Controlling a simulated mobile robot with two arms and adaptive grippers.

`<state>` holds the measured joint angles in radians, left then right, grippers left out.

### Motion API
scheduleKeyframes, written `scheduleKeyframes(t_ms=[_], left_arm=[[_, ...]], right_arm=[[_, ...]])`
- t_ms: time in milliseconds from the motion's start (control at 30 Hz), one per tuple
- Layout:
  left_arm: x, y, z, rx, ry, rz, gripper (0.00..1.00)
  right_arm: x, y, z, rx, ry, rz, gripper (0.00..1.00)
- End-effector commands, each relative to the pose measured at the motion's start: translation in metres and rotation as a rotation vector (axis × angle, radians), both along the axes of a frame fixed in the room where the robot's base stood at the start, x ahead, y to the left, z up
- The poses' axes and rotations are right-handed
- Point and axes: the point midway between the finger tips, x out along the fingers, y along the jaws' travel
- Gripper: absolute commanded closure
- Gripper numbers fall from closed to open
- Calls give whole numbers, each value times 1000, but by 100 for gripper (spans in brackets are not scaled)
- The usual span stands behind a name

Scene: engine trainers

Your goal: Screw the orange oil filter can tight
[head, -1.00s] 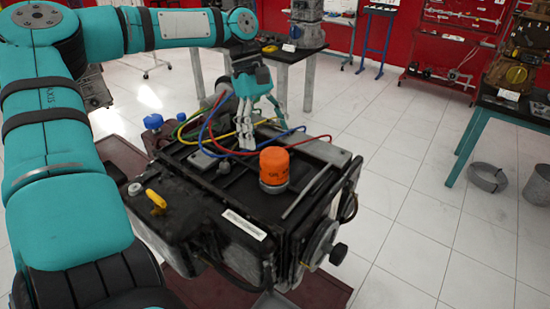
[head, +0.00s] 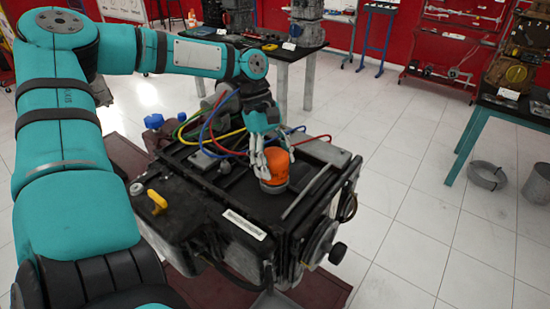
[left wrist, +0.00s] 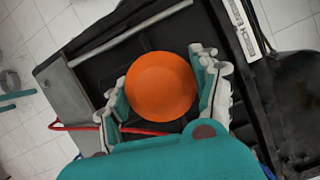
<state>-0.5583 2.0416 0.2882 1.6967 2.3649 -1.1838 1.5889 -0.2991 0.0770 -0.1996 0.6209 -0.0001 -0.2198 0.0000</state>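The orange oil filter can (head: 274,167) stands upright on top of the black engine trainer (head: 232,189), on a grey metal base. The left wrist view shows the can's round top (left wrist: 160,86) from above. My left gripper (head: 270,150) has come down over the can, with its fingers on either side. In the left wrist view the fingers (left wrist: 163,92) flank the can; the right finger lies close against it, and a small gap seems to show on the left. Whether they touch it is hard to see. My right gripper is not in view.
Red, blue and yellow hoses (head: 222,132) loop behind the can, near the gripper. A yellow handle (head: 157,201) and blue caps (head: 154,121) stick up at the left. The tiled floor to the right of the engine is open.

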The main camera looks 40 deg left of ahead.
Motion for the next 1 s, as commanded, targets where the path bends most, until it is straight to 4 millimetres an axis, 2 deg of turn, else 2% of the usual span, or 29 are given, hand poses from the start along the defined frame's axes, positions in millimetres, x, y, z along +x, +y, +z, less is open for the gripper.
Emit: scheduleKeyframes(t_ms=[33, 200, 233, 667, 1000], left_arm=[[0, 0, 0, 0, 1, 0, 46], [0, 0, 0, 0, 1, 0, 69], [0, 0, 0, 0, 1, 0, 70], [0, 0, 0, 1, 4, -59, 70], [-1, 0, 0, 2, 6, -309, 70]], right_arm=[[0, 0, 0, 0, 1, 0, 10], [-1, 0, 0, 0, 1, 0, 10], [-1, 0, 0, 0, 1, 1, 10], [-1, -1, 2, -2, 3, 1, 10], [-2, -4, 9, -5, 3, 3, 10]])
